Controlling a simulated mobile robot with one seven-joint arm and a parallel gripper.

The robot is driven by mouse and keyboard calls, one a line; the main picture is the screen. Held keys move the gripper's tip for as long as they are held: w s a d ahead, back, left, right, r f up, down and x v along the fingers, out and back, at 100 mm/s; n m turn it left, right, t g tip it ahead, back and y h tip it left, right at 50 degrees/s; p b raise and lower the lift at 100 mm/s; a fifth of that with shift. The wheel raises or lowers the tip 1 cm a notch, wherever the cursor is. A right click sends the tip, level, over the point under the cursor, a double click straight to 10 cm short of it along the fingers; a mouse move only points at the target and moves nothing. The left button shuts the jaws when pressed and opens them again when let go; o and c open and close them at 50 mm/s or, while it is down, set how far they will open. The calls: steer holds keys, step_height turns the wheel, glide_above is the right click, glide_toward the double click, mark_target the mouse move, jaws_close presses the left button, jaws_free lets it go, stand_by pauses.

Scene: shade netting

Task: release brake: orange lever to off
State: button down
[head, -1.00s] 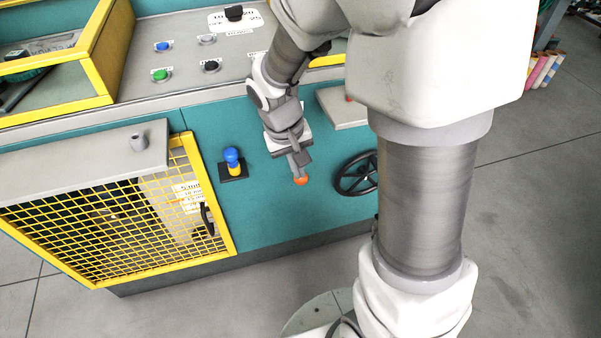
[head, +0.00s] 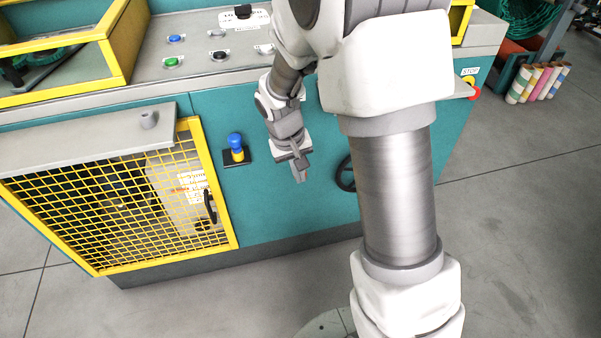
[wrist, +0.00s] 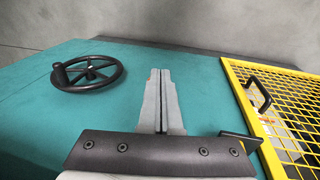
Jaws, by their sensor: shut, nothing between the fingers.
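My gripper (head: 300,174) is shut and empty, pointing down in front of the teal machine front. In the wrist view its two fingers (wrist: 161,100) lie side by side with only a thin seam between them. The orange lever does not show in either current view; I cannot tell whether the gripper or arm hides it. A blue-topped, yellow-based knob (head: 236,146) on a black plate stands to the left of my gripper in the head view.
A black handwheel (wrist: 87,73) is on the teal panel, partly hidden by my arm in the head view. The yellow mesh guard (head: 226,195) has a black handle (head: 210,206). A red stop button (head: 473,91) sits at the machine's right end.

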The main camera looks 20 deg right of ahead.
steer(key=shift+w+f, duration=0.15)
steer(key=shift+f, duration=0.6)
